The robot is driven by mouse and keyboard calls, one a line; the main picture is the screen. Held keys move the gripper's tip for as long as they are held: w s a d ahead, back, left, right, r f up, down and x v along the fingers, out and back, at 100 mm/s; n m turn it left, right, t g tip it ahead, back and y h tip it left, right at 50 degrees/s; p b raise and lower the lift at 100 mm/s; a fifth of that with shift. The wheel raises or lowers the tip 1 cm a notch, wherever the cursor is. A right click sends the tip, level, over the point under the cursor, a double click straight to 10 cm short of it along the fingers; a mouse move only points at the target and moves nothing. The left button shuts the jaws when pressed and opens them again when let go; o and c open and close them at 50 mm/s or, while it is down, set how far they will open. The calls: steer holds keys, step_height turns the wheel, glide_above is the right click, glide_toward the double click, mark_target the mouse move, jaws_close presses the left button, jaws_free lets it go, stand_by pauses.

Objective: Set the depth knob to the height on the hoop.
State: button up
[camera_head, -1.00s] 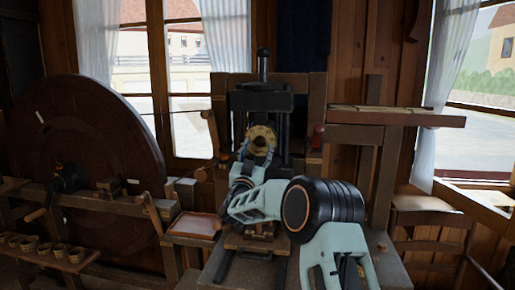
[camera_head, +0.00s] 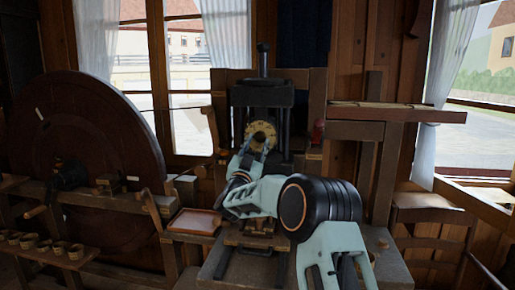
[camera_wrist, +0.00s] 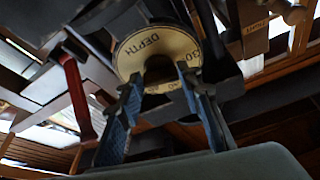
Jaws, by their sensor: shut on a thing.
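The depth knob (camera_head: 261,132) is a round pale yellow dial on the front of a black press (camera_head: 262,93). In the wrist view the dial (camera_wrist: 157,47) fills the upper middle and reads DEPTH, with numbers along its rim, partly cut off. My gripper (camera_wrist: 160,82) has its two blue-padded fingers on the lower part of the dial, shut on the knob. In the head view my gripper (camera_head: 256,146) hides the dial's lower edge. I cannot make out the hoop or its height mark, nor the dial's exact reading.
A large dark wheel (camera_head: 90,150) stands at the left, with several small cups (camera_head: 40,243) on a ledge below. A shallow tray (camera_head: 195,222) lies left of the press. A wooden shelf (camera_head: 395,115) juts out at the right. A red handle (camera_wrist: 76,95) shows in the wrist view.

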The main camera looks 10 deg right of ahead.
steer(key=m+b, duration=0.1)
steer(key=m+g+h+b, duration=0.1)
steer(key=m+b, duration=0.1)
steer(key=shift+a+f, duration=0.15)
steer(key=shift+a, duration=0.05)
steer(key=m, duration=0.1)
steer(key=m+g+h+b, duration=0.1)
steer(key=m, duration=0.3)
steer(key=shift+w+a+r+g+h, duration=0.1)
steer(key=shift+a+r+g+h, duration=0.05)
steer(key=shift+r+g+h, duration=0.2)
steer(key=m, duration=0.1)
steer(key=m+g, duration=0.1)
steer(key=m, duration=0.1)
steer(key=m+g, duration=0.1)
steer(key=shift+r+h, duration=0.25)
steer(key=shift+a+r+m+g+y+p, duration=0.15)
steer(key=shift+m+g+p, duration=0.15)
steer(key=shift+m, duration=0.65)
steer(key=shift+d+m+g+y+p, duration=0.1)
steer(key=shift+m+g+p, duration=0.25)
steer(key=shift+m, duration=0.55)
steer(key=shift+a+r+m+g+y+p, duration=0.15)
steer(key=shift+m+g+p, duration=0.15)
steer(key=shift+m, duration=0.65)
steer(key=shift+d, duration=0.1)
steer(key=o, duration=1.2)
steer(key=shift+f, duration=0.1)
steer(key=shift+c, duration=0.2)
